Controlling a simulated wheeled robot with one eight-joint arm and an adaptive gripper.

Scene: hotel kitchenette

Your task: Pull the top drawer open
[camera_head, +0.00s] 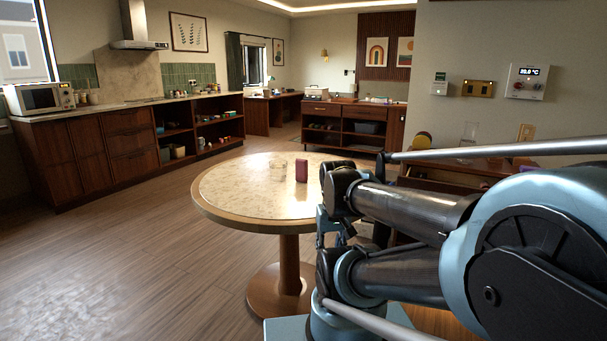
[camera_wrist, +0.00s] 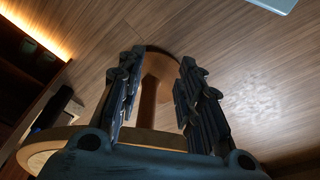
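Several drawer fronts are in the head view, and I cannot tell which is the task's. A dark wood drawer stack (camera_head: 128,120) on the left has its top drawer shut. A low cabinet (camera_head: 322,109) at the back also has a shut top drawer.
A round table (camera_head: 235,190) with a dark red object (camera_head: 301,170) and a clear glass (camera_head: 277,165) stands close ahead. Its pedestal (camera_wrist: 155,85) shows between my fingers. Open wood floor (camera_head: 120,250) lies to the left. A microwave (camera_head: 40,97) sits on the left counter.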

